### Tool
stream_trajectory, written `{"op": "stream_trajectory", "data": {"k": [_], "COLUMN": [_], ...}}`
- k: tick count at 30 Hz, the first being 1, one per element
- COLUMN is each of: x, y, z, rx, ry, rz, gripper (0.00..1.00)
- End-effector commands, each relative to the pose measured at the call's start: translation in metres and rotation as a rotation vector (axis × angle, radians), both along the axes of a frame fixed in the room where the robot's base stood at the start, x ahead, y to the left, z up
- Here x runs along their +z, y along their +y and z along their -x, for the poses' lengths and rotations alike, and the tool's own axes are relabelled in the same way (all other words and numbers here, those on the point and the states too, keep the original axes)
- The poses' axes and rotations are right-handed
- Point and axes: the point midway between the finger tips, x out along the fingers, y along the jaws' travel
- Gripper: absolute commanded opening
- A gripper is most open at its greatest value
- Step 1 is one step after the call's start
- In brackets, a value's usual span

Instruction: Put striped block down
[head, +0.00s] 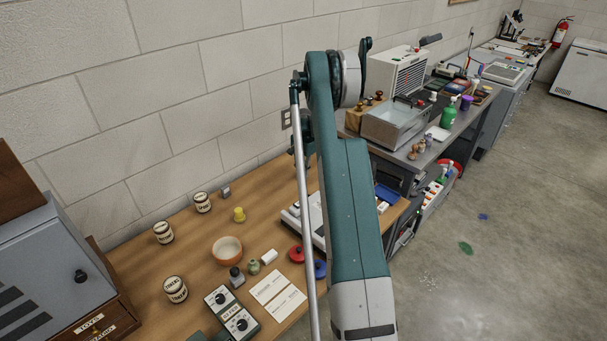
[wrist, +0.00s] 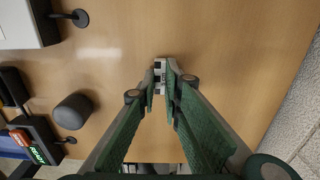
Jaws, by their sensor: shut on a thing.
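The striped block (wrist: 160,77), white with dark bands, sits between the fingertips of my gripper (wrist: 162,85) in the wrist view. My gripper is shut on it. The wooden tabletop (wrist: 220,60) lies behind the block; I cannot tell whether the block touches it. In the head view my arm stands in front of the table's right part. The block and fingertips do not show there and seem hidden by the arm.
In the wrist view a dark grey rounded object (wrist: 73,111) and a white box (wrist: 18,22) lie left, and the wall (wrist: 308,95) is right. The head view shows an orange bowl (head: 228,250), several labelled jars, white cards (head: 278,296) and a control box (head: 232,315) on the table.

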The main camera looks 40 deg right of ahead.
Motion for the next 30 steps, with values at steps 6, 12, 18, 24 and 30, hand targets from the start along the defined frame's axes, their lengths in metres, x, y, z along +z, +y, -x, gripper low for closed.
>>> {"op": "stream_trajectory", "data": {"k": [6, 12, 18, 24, 30], "x": [-0.001, -0.003, -0.003, -0.002, 0.007], "y": [0.0, 0.0, 0.0, 0.0, 0.0], "z": [0.0, 0.0, 0.0, 0.0, 0.0], "rx": [0.0, 0.0, 0.0, 0.0, 0.0], "ry": [0.0, 0.0, 0.0, 0.0, 0.0], "rz": [0.0, 0.0, 0.0, 0.0, 0.0], "gripper": [0.02, 0.22, 0.24, 0.24, 0.24]}}
